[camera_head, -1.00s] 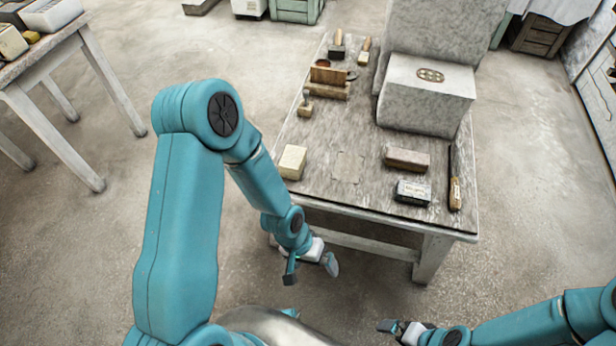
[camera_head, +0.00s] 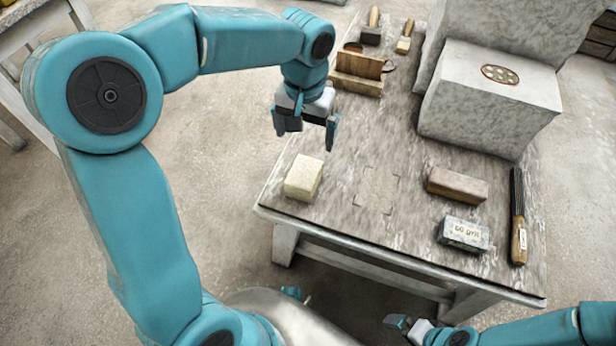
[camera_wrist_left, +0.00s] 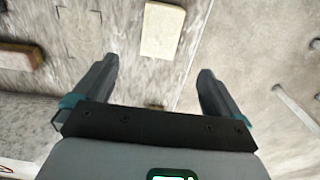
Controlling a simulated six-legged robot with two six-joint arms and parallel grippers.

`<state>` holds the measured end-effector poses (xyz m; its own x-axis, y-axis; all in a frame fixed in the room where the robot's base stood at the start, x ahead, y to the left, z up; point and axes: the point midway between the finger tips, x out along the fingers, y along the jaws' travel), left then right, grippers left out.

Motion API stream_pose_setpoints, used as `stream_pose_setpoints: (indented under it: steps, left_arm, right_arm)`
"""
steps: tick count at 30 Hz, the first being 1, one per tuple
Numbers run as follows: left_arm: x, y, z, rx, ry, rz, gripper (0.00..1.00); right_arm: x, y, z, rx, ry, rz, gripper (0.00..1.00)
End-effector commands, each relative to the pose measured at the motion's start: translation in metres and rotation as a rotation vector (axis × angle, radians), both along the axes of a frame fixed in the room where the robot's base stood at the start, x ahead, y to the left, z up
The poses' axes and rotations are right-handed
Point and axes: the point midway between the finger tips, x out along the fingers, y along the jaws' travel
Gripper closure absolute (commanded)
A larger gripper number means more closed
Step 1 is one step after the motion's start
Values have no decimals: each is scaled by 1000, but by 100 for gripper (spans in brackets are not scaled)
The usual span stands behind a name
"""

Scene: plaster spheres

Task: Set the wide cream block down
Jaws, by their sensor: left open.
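The wide cream block (camera_head: 303,177) rests on the table near its front left corner. In the left wrist view the cream block (camera_wrist_left: 162,30) lies beyond the fingertips, roughly in line with the gap between them. My left gripper (camera_head: 306,136) is open and empty, pointing down above the table's left side, behind the block and apart from it. It also shows in the left wrist view (camera_wrist_left: 155,76). A faint marked outline (camera_head: 377,188) lies bare on the tabletop, right of the block. My right gripper (camera_head: 400,325) is low in front of the table; its jaw opening is unclear.
On the table (camera_head: 335,218), a brown block (camera_head: 457,186), a labelled grit block (camera_head: 463,233) and a dark-bladed tool (camera_head: 518,215) lie at the right. A large plaster block (camera_head: 490,98) stands behind them. A wooden rack (camera_head: 357,72) and brushes (camera_head: 404,37) are at the back.

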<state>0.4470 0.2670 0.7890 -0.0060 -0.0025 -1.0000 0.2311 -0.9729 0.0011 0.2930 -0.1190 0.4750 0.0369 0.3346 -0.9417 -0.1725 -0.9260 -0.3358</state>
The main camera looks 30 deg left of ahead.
Motion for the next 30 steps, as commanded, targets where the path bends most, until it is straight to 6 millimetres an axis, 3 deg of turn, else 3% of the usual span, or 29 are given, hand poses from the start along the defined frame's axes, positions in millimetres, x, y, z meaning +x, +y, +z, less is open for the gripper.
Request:
stream_pose_setpoints:
  steps: [12, 22, 30]
  left_arm:
    - [-12, 3, -91, 0, 4, 2, 1]
    - [-10, 3, -116, 0, 2, 3, 1]
    - [-8, 2, -157, 0, 2, 3, 1]
  right_arm:
    - [-1, 0, -30, 0, 1, 0, 0]
    - [-1, 0, -38, 0, 1, 0, 0]
    - [-1, 0, -54, 0, 1, -1, 0]
